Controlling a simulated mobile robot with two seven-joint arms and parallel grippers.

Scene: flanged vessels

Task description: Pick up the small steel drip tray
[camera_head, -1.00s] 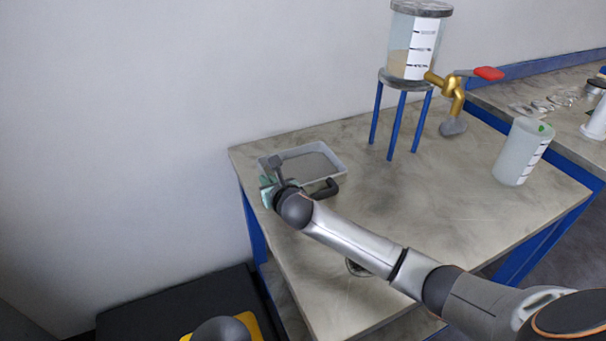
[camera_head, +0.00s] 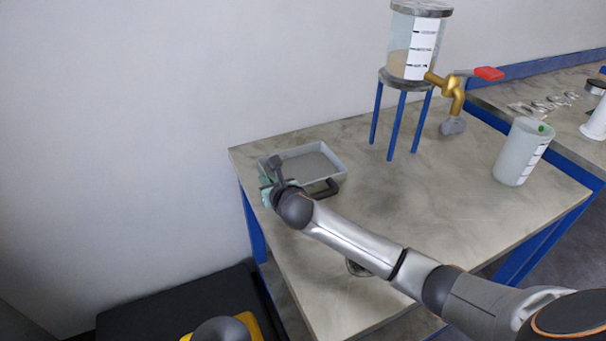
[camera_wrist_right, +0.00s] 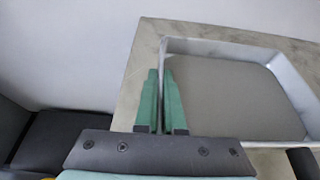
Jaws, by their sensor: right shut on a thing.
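The small steel drip tray (camera_head: 335,160), a shallow rectangular grey pan, sits at the far left corner of the grey table. A black handle (camera_head: 327,189) shows at its near side. My right gripper (camera_head: 271,183) reaches the tray's left end. In the right wrist view its green fingers (camera_wrist_right: 161,88) are shut on the thin left wall of the tray (camera_wrist_right: 240,50), one finger on each side of it. The wrist hides part of the tray's near left corner in the head view. My left gripper is not in view.
A clear vessel (camera_head: 399,50) with a brass tap (camera_head: 450,90) and red lever stands on blue legs behind the tray, to the right. A translucent beaker (camera_head: 520,152) stands near the right edge. The table's middle is clear except for my arm. A wall rises behind.

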